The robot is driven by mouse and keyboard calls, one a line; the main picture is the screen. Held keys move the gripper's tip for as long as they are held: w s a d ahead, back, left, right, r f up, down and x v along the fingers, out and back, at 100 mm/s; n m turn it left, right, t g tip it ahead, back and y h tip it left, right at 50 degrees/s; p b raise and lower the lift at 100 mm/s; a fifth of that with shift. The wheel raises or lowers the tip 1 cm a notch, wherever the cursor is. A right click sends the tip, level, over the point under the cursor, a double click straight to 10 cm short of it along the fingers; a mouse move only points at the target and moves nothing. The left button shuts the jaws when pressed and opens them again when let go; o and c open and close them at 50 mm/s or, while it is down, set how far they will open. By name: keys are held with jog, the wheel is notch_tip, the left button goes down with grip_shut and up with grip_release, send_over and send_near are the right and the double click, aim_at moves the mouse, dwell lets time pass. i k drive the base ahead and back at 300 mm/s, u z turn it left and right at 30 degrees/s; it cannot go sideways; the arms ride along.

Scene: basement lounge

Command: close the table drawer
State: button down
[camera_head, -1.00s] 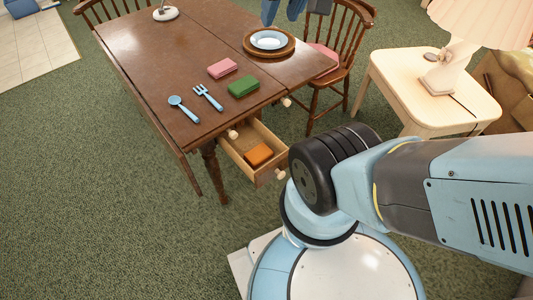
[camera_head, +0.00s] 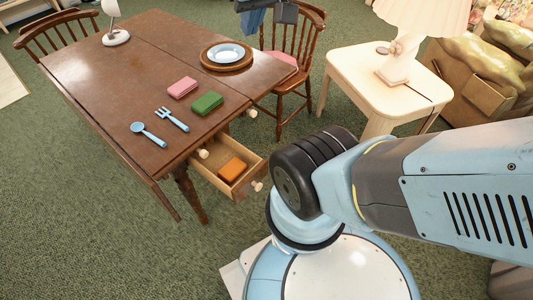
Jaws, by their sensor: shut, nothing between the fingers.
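The wooden table (camera_head: 120,85) stands at the left and centre. Its drawer (camera_head: 213,184) is pulled out from the near right side, and its front has a pale round knob (camera_head: 258,186). An orange block (camera_head: 232,169) lies inside the drawer.
On the table are a pink block (camera_head: 182,87), a green block (camera_head: 207,103), a blue spoon (camera_head: 148,133), a blue fork (camera_head: 172,119), a plate (camera_head: 226,53) and a lamp (camera_head: 115,37). A chair (camera_head: 293,50) and a cream side table (camera_head: 352,70) stand behind. Carpet left of the drawer is clear.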

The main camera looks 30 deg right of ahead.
aim_at(223, 148)
jog(key=z, duration=1.3)
jog(key=k, duration=1.75)
jog(key=u, duration=1.2)
jog(key=i, duration=1)
